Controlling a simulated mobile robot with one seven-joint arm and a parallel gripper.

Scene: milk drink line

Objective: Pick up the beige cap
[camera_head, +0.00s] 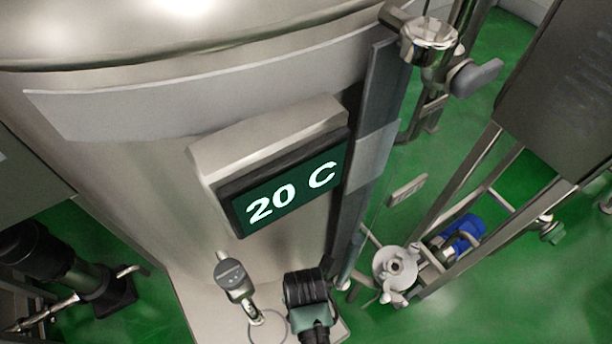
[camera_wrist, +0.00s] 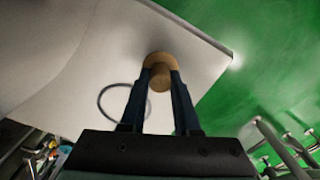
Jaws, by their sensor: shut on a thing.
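The beige cap (camera_wrist: 159,75) is a small round piece with a wider disc at its far end, in the upper middle of the wrist view. My gripper (camera_wrist: 160,82) has its two dark fingers on either side of the cap and is shut on it. The cap appears over a pale flat surface (camera_wrist: 85,60), close to its corner. I cannot tell whether it touches that surface or is held just above it. I do not make out the cap in the head view.
A large steel tank (camera_head: 130,180) carries a display (camera_head: 290,200) reading 20 C. A small tap-like fitting (camera_head: 232,275) stands low at its front, above a thin ring (camera_head: 268,326). Green floor (camera_head: 480,310) lies to the right, with a steel frame (camera_head: 465,190).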

